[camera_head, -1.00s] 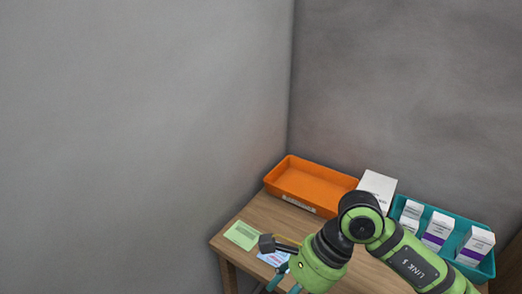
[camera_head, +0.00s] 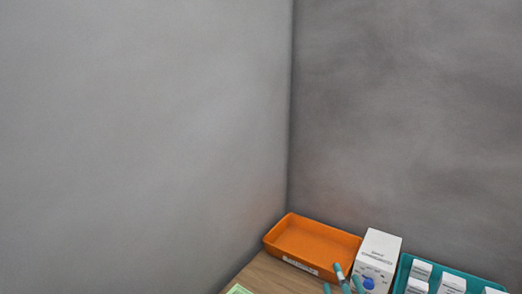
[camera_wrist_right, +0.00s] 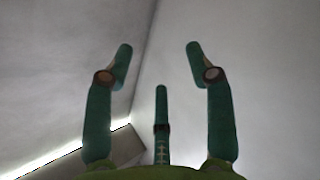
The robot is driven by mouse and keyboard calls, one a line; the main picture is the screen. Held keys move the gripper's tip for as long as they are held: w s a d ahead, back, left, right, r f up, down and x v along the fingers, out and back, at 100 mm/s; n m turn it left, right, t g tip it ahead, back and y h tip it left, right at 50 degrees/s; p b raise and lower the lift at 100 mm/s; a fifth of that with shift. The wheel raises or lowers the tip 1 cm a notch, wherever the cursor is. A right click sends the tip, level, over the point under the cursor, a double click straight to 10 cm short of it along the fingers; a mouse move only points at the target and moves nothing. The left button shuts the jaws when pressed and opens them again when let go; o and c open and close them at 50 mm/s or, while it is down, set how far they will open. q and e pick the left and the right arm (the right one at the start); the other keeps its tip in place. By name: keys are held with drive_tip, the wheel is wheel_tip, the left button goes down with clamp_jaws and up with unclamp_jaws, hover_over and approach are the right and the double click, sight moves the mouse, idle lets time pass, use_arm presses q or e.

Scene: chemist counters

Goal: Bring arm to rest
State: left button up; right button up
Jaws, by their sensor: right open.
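My right gripper (camera_head: 341,279) shows only by its teal fingertips at the bottom edge of the head view, in front of the orange tray and the white box. In the right wrist view my right gripper (camera_wrist_right: 158,75) has its fingers spread wide with nothing between them, and faces grey walls. The rest of my right arm is out of the head view. My left gripper is in neither view.
An empty orange tray (camera_head: 279,246) stands at the wall corner on the wooden table (camera_head: 262,274). A white box (camera_head: 382,245) stands beside it. A teal bin (camera_head: 473,279) holding several small white boxes is at right. A green card (camera_head: 239,290) lies at the front.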

drive_tip(key=s+d+f+m+g+h, duration=0.1)
drive_tip(key=s+d+f+m+g, duration=0.2)
drive_tip(key=f, duration=0.5)
drive_tip(key=s+d+f+m+g+h, duration=0.1)
drive_tip(key=s+f+m+g, duration=0.2)
drive_tip(key=s+f+g, duration=0.4)
drive_tip(key=s+f+m+g+y, duration=0.1)
drive_tip(key=s+f+m+g, duration=0.3)
drive_tip(key=s+f, duration=0.75)
wheel_tip(320, 180, down, 19)
drive_tip(key=s+n+g, duration=0.2)
drive_tip(key=s+d+f+g, duration=0.1)
drive_tip(key=s+d+f, duration=0.1)
drive_tip(key=s+f, duration=1.3)
drive_tip(key=shift+s+d+f, duration=0.2)
drive_tip(key=shift+s+f, duration=0.05)
